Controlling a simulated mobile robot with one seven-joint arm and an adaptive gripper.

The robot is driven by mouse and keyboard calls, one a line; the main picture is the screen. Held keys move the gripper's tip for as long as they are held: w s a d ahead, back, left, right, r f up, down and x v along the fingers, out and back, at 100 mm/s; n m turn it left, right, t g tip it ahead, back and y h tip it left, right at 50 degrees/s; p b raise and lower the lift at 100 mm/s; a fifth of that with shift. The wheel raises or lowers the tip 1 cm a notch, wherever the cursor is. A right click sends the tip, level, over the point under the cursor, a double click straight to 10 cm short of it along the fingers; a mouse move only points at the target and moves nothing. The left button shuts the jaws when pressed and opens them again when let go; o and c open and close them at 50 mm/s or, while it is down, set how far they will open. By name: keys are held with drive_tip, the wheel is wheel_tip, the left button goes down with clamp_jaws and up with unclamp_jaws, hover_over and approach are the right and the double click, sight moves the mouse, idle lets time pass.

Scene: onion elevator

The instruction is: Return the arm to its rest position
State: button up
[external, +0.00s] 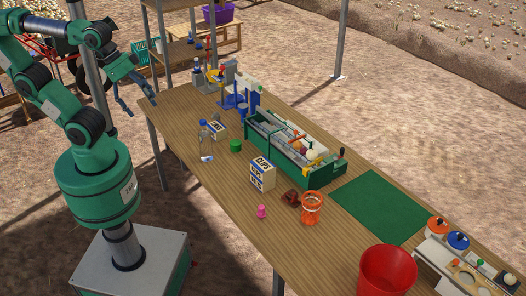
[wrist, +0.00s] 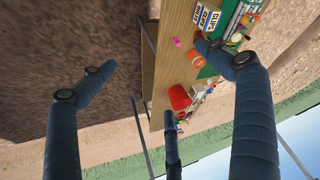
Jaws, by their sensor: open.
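My gripper (external: 138,101) is at the upper left in the external view, by the left edge of the wooden table (external: 188,105) and apart from the things on it. Its dark blue fingers are spread wide and hold nothing. The fingers also show in the wrist view (wrist: 165,85), with bare ground and the table between them. My green arm is folded, with its elbow raised and its forearm reaching over toward the table's far end.
A shelf post stands just behind my gripper. Open ground lies left of the table.

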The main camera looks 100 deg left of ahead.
wheel_tip(320, 180, down, 3)
drive_tip(key=b, duration=0.3)
